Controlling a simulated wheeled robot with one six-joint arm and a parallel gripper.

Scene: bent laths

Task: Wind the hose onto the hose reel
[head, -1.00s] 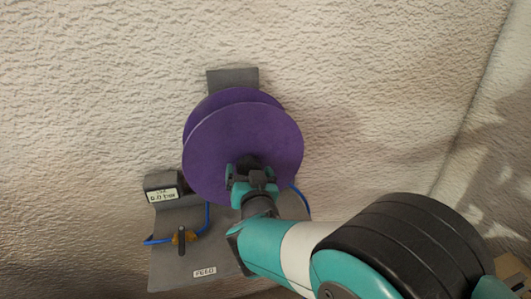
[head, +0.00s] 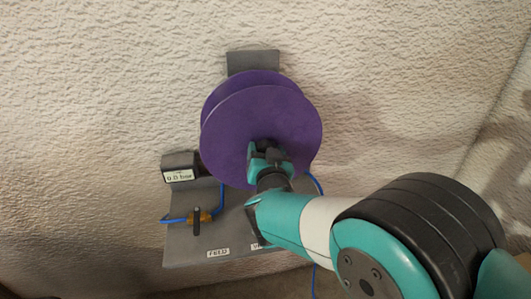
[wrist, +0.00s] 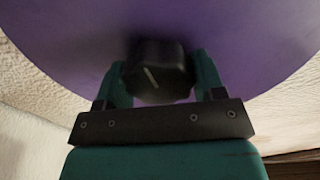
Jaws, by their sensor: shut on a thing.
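The hose reel (head: 235,120) has two purple discs and stands on a grey bracket. My gripper (head: 267,150) is at the middle of its front disc. In the wrist view its teal fingers (wrist: 160,84) are shut on a black knob (wrist: 148,62) with a pale line, in front of the purple disc (wrist: 75,35). The blue hose (head: 315,184) comes out from behind the reel at the right, and a blue piece hangs below the plate. The space between the discs is mostly hidden, so I cannot tell how much hose is wound.
A grey plate (head: 195,245) below the reel carries a brass valve with a dark handle (head: 197,220), blue tubing (head: 221,198) and a FEED label (head: 218,252). A black gauge (head: 180,167) reads 0.0 bar. Another label is partly behind my arm. A rough pale wall surrounds this.

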